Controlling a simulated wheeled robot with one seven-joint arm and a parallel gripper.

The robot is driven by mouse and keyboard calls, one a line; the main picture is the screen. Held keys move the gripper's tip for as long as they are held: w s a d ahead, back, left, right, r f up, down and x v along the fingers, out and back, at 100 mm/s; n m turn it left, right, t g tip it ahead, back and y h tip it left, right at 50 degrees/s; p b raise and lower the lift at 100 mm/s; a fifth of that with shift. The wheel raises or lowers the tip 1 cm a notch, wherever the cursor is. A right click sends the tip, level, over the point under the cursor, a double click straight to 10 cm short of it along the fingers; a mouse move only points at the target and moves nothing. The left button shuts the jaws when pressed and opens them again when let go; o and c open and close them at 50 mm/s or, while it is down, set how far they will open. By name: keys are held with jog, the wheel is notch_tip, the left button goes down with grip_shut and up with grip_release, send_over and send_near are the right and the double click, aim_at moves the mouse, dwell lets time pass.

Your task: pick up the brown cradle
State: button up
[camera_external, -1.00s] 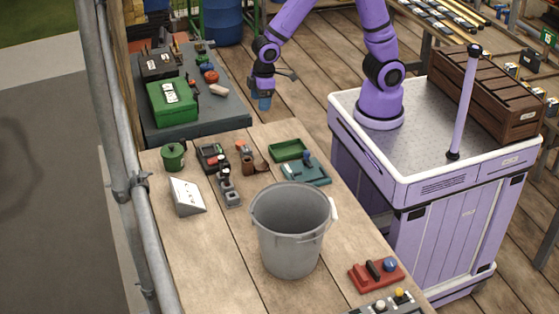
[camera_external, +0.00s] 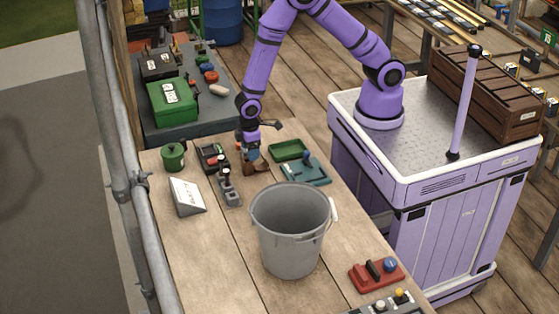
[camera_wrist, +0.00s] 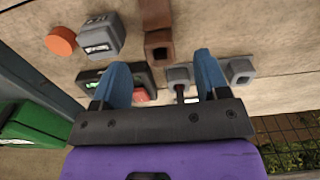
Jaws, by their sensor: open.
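The brown cradle (camera_external: 248,169) sits on the wooden bench, just below my gripper (camera_external: 252,154) in the external view. In the wrist view the cradle (camera_wrist: 158,45) is a brown block with a square opening, upper centre. My gripper (camera_wrist: 163,72) has two blue fingers spread apart with nothing held between them. The cradle lies a little beyond the fingertips in that view. The gripper partly hides the cradle's top in the external view.
Grey socket blocks (camera_wrist: 241,70), a black device (camera_external: 212,157) and a grey labelled box (camera_wrist: 98,36) crowd the cradle. A green tray (camera_external: 289,150), a teal fixture (camera_external: 306,172) and a grey bucket (camera_external: 290,235) stand to the right. The bench's front left is clear.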

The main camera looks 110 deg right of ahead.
jog(key=shift+d+f, duration=0.1)
jog(key=shift+f, duration=2.85)
jog(key=c, duration=1)
jog(key=shift+c, duration=0.2)
jog(key=shift+r, duration=0.1)
